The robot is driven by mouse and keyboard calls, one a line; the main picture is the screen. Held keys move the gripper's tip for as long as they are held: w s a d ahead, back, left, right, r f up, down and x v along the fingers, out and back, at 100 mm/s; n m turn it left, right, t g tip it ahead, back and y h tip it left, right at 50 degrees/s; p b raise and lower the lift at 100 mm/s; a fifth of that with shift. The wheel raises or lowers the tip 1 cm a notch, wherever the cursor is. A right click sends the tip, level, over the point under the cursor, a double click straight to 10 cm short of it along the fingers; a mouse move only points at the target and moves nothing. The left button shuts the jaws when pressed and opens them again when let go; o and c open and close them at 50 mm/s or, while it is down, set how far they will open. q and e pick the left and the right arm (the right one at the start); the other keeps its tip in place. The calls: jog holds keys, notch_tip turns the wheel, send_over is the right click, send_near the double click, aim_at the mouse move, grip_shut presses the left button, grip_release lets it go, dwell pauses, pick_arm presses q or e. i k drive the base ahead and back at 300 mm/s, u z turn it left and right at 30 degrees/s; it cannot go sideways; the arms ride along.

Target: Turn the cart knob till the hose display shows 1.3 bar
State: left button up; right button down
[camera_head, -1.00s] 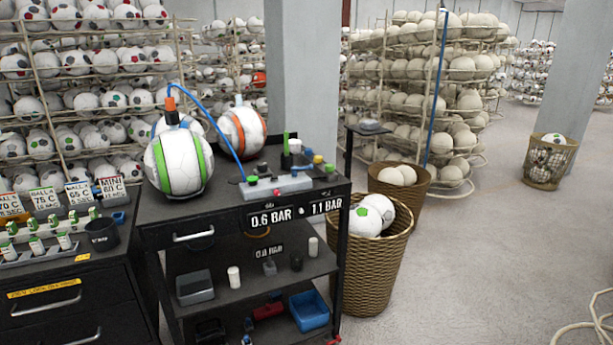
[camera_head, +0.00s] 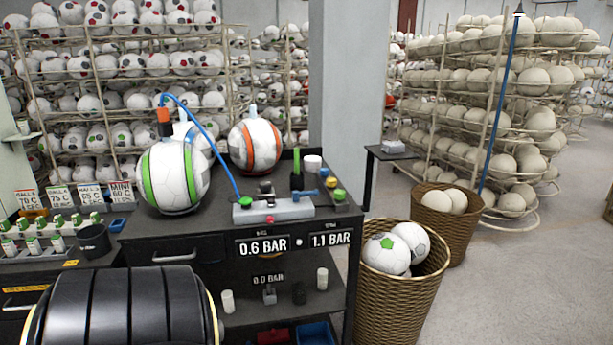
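The black cart (camera_head: 355,275) stands in the middle. Its top carries a grey control box (camera_head: 273,210) with a red knob or button (camera_head: 270,219), a green one (camera_head: 245,202) and a blue handle (camera_head: 305,193). I cannot tell which is the pressure knob. Below, the left display (camera_head: 262,244) reads 0.6 BAR and the right display (camera_head: 330,239) reads 1.1 BAR; their small labels are too blurred to read surely. A blue hose (camera_head: 208,138) runs from the box to an orange fitting (camera_head: 164,122) above a green-striped ball (camera_head: 168,180). Neither gripper is in view.
An orange-striped ball (camera_head: 255,146) and small bottles stand behind the box. A lower shelf shows 0.0 BAR (camera_head: 268,279). A wicker basket of balls (camera_head: 405,300) stands close right of the cart. Open floor lies right.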

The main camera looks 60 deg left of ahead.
aim_at(266, 186)
jog(key=u, duration=0.55)
jog(key=i, duration=0.9)
jog(key=u, duration=0.95)
